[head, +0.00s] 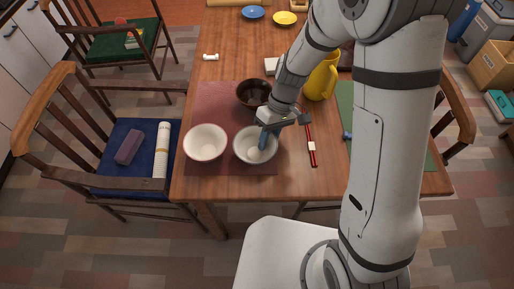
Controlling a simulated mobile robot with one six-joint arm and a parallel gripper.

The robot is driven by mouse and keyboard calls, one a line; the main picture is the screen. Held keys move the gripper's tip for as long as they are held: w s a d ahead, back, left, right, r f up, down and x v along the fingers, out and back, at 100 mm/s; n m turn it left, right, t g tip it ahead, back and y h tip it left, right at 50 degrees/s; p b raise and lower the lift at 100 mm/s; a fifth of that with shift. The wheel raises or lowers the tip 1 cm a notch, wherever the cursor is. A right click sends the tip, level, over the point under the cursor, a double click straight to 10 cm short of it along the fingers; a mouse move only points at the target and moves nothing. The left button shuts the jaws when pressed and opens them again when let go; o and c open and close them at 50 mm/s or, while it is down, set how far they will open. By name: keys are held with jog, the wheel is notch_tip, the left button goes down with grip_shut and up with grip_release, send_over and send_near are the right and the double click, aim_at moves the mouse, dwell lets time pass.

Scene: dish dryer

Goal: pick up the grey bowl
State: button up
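A pale grey-white bowl (243,151) stands upright near the front edge of the table, on a dark red mat. It looks the greyer of two light bowls; the other, a white bowl (205,143) with a reddish rim, stands just left of it. My gripper (265,139) reaches down from the upper right over the pale grey bowl. A blue fingertip shows inside the bowl, near its right side. The gripper's body hides part of the bowl's right rim, and I cannot tell whether the fingers touch or hold it.
A dark bowl (250,92) stands behind the light bowls. Red chopsticks (310,150) lie to the right, and a yellow jug (322,80) stands behind them. A green mat (345,99) lies further right, partly behind my arm. Chairs flank the table.

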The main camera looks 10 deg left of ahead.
jog(key=shift+c, duration=0.3)
grip_shut()
